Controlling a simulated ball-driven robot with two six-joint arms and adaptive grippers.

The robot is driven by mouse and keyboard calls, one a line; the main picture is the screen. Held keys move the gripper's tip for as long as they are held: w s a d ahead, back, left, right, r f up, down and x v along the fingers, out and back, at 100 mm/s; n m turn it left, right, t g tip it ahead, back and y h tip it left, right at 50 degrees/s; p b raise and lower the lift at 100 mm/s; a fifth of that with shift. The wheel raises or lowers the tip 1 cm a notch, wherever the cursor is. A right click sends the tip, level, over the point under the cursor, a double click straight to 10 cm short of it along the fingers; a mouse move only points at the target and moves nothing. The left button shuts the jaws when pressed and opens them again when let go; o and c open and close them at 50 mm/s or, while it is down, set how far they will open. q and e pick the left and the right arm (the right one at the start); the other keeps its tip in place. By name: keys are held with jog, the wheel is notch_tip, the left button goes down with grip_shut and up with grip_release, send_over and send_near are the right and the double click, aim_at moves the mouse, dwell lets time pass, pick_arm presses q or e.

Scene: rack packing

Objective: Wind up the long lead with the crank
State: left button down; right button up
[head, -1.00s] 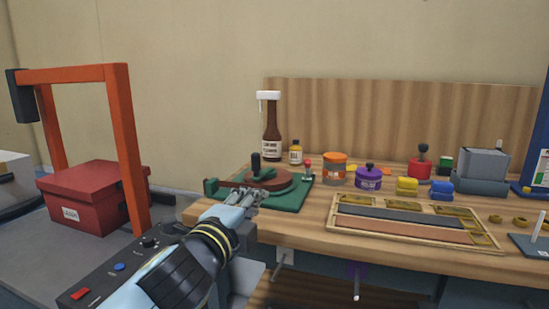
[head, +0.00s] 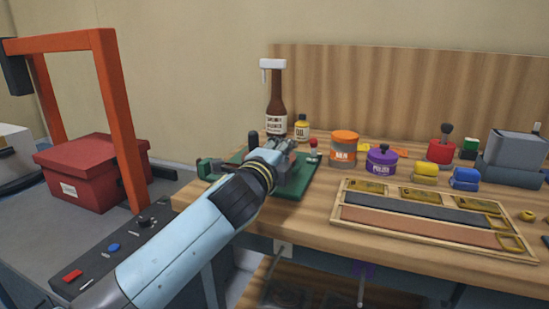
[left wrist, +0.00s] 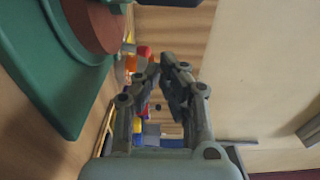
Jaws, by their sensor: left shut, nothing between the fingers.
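The winder has a green base (head: 297,188) at the left end of the workbench. Its black upright crank knob (head: 253,139) stands just left of my gripper. A reddish-brown disc (left wrist: 95,25) sits on the base, which shows in the left wrist view (left wrist: 60,85); in the head view my gripper covers most of the disc. My left gripper (head: 284,144) is shut and empty, above the winder and apart from the knob. Its fingers (left wrist: 162,70) show beside the disc in the wrist view. I cannot make out the long lead. My right gripper is out of view.
An orange-lidded jar (head: 344,148) and a purple jar (head: 381,160) are to the right. A framed tray (head: 340,222) lies in front of them. An orange frame (head: 125,130) rises at left.

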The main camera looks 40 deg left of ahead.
pick_arm(q)
jog(key=shift+w+a, duration=0.4)
jog(key=shift+a, duration=0.05)
jog(key=shift+s+a, duration=0.5)
jog(key=shift+a, duration=0.2)
jog(key=shift+s+a, duration=0.45)
jog(key=shift+a, duration=0.2)
jog(key=shift+s+a+m+h+p, duration=0.2)
jog(key=shift+a+m+h+p, duration=0.1)
jog(key=shift+h+p, duration=0.25)
jog(key=shift+s+a+m+h+p, duration=0.1)
jog(key=shift+a+m+h+p, duration=0.05)
jog(key=shift+m+h+p, duration=0.35)
